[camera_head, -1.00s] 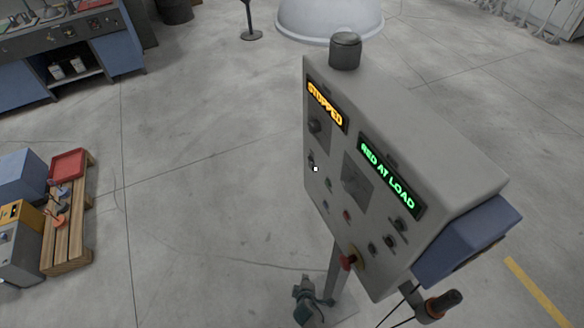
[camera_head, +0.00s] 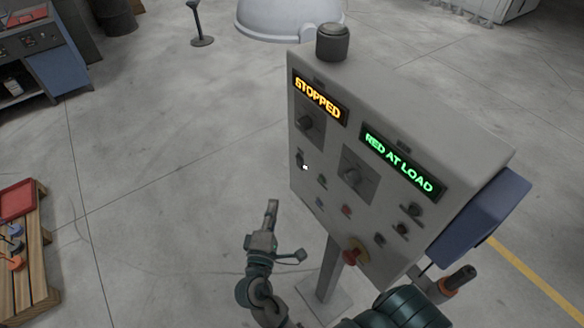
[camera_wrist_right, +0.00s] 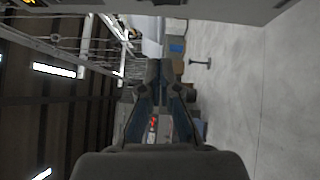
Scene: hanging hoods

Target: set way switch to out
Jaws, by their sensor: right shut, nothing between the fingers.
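The grey control box (camera_head: 400,130) stands on a post, its face toward me, with several knobs and switches. Their labels are too small to read, so I cannot tell which is the way switch. A small switch with a bright white tip (camera_head: 303,164) is at the left edge of the face. My left gripper is out of view.
The displays read STOPPED (camera_head: 318,98) and RED AT LOAD (camera_head: 399,162). A red mushroom button (camera_head: 354,252) protrudes low on the face. A blue box (camera_head: 484,222) is on the right side. A wooden pallet (camera_head: 38,270) is at far left. The floor between is clear.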

